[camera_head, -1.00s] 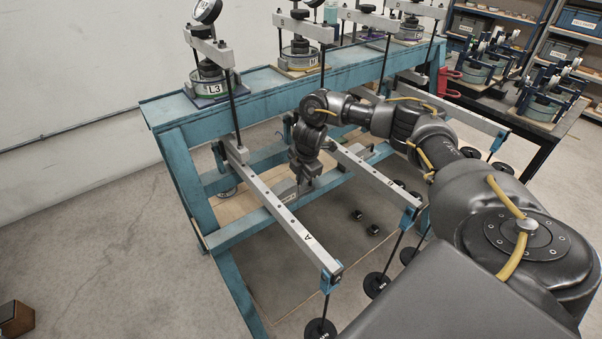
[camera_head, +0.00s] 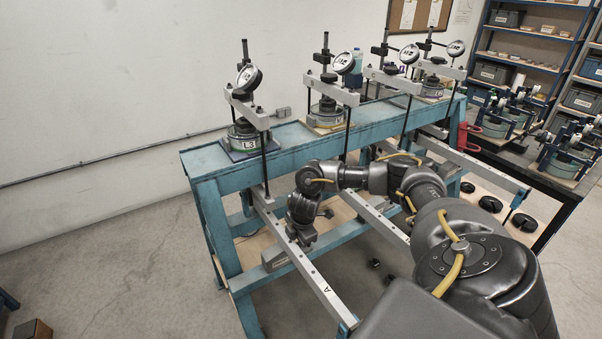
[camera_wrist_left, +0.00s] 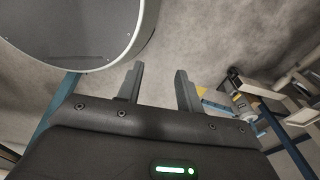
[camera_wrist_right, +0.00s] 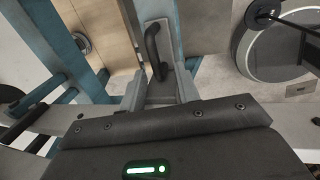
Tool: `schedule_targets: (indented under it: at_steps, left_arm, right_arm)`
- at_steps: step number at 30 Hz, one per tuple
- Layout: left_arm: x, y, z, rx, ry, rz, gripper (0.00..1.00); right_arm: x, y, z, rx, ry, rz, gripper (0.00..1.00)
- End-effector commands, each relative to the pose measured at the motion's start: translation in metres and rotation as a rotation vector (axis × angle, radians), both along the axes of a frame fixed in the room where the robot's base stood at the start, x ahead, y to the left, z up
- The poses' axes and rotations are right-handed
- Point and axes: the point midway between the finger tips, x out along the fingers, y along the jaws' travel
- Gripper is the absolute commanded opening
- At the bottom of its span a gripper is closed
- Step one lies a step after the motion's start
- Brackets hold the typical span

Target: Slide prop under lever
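Lever A (camera_head: 318,283) is a long grey bar that runs from the blue frame toward the front. A grey block-like prop (camera_head: 275,260) shows just left of the lever, partly hidden. In the right wrist view a black handle (camera_wrist_right: 153,48) stands up from a grey body. My right gripper (camera_head: 303,242) is over the lever, close to the prop. In the right wrist view its fingers (camera_wrist_right: 159,90) are apart, with the handle ahead of and between them; I see no clear grip. My left gripper (camera_wrist_left: 160,90) is open and empty over the floor.
The blue frame (camera_head: 330,128) carries several dial devices, one labelled L3 (camera_head: 247,140). A second lever (camera_head: 378,215) lies to the right, partly behind my right arm. A dark bench (camera_head: 540,180) and shelves stand at the right.

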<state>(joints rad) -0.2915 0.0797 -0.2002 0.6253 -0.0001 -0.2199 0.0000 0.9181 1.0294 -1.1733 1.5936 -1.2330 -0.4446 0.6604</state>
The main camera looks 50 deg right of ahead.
Motion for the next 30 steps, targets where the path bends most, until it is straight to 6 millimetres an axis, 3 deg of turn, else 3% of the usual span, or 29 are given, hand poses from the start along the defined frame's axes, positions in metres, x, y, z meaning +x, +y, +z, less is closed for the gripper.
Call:
schedule_targets:
  at_steps: [11, 19, 24, 30]
  left_arm:
    - [-0.012, 0.001, -0.002, 0.002, 0.017, 0.0, 0.36]
    - [-0.011, 0.001, -0.007, 0.001, 0.016, 0.0, 0.36]
    - [-0.01, 0.001, 0.003, 0.001, 0.015, 0.0, 0.36]
    - [-0.01, 0.001, 0.009, 0.001, 0.014, 0.0, 0.36]
  right_arm:
    - [-0.002, -0.003, 0.008, -0.001, -0.003, -0.004, 0.33]
    - [-0.012, 0.0, 0.056, -0.003, -0.007, -0.001, 0.33]
    - [-0.017, 0.003, 0.09, -0.004, -0.005, 0.001, 0.33]
    - [-0.022, 0.004, 0.106, -0.002, -0.002, -0.001, 0.33]
